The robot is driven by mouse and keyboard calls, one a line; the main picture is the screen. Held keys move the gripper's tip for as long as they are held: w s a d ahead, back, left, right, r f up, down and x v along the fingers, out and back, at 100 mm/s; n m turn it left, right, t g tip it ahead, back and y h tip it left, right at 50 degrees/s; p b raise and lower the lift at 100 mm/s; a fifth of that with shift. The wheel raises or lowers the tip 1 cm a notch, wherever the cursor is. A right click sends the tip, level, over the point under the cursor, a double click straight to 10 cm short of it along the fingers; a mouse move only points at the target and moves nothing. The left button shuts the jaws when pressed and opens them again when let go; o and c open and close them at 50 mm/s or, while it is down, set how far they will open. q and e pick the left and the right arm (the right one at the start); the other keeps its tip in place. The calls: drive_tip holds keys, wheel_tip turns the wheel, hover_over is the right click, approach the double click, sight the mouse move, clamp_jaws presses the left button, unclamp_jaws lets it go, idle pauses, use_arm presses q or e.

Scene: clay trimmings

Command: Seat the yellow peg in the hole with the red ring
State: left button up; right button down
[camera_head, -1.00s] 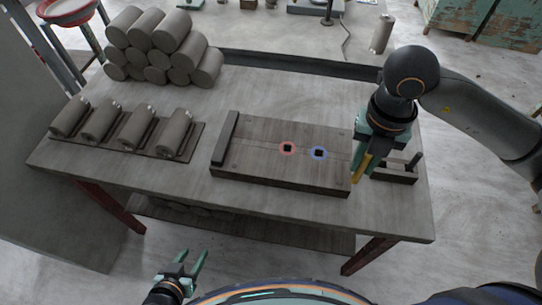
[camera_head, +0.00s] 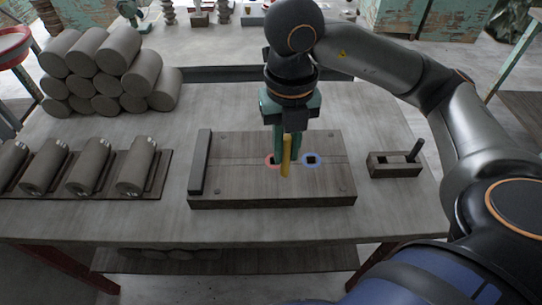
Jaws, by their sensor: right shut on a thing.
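The yellow peg (camera_head: 286,156) is upright in my right gripper (camera_head: 287,145), which is shut on it. The peg is over the board, in front of the red ring (camera_head: 269,161) as I look at it. The red ring's hole (camera_head: 276,161) is partly hidden by the gripper and peg. I cannot tell whether the peg's lower end touches the board (camera_head: 230,180). The blue ring (camera_head: 319,161) and its square hole show just to the right of the peg. My left gripper is out of view.
A small wooden holder (camera_head: 380,170) with a dark upright piece stands right of the board. Clay cylinders (camera_head: 137,165) lie on a rack at left, and more are stacked (camera_head: 110,55) behind. The table front (camera_head: 300,225) is clear.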

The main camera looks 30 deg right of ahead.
drive_tip(key=w+d+f, duration=0.1)
drive_tip(key=w+f, duration=0.1)
drive_tip(key=w+d+f+b, duration=0.1)
drive_tip(key=w+f, duration=0.1)
drive_tip(key=w+d+f, duration=0.1)
drive_tip(key=w+f, duration=0.1)
drive_tip(key=w, duration=0.1)
drive_tip(key=shift+f+b, duration=0.1)
drive_tip(key=shift+b, duration=0.2)
drive_tip(key=f, duration=0.1)
drive_tip(key=w+f, duration=0.1)
drive_tip(key=f, duration=0.2)
drive_tip(key=shift+w+d+f, duration=0.15)
drive_tip(key=shift+d+f, duration=0.1)
drive_tip(key=shift+f, duration=0.15)
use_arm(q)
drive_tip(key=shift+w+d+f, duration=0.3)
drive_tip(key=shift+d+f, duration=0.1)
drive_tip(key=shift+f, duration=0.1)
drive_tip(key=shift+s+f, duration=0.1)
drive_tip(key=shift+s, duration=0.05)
use_arm(e)
drive_tip(key=c, duration=0.8)
unclamp_jaws()
drive_tip(key=shift+r, duration=0.1)
